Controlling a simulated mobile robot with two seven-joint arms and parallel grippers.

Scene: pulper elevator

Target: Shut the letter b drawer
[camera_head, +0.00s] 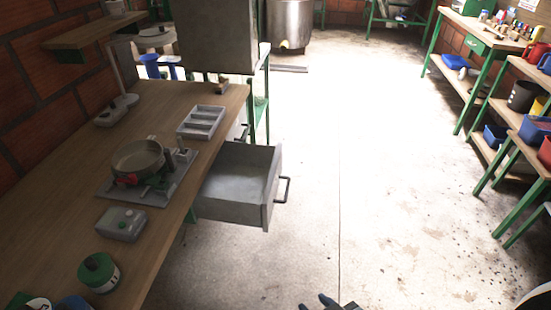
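A grey drawer (238,184) stands pulled open under the right edge of the wooden counter (60,185). It looks empty inside, and its dark bar handle (284,190) faces right. No letter on the drawer is readable from here. My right gripper (324,302) shows only at the bottom edge, low and in front of the drawer, apart from it and not touching the handle. Most of it is cut off, so its opening is unclear. My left gripper is not in view.
A pan (138,160) on a small stove, a grey box (121,224), a green-lidded jar (98,272) and a divided tray (201,122) stand on the counter. Green-framed shelves (500,105) line the right. The concrete floor (350,170) between is clear.

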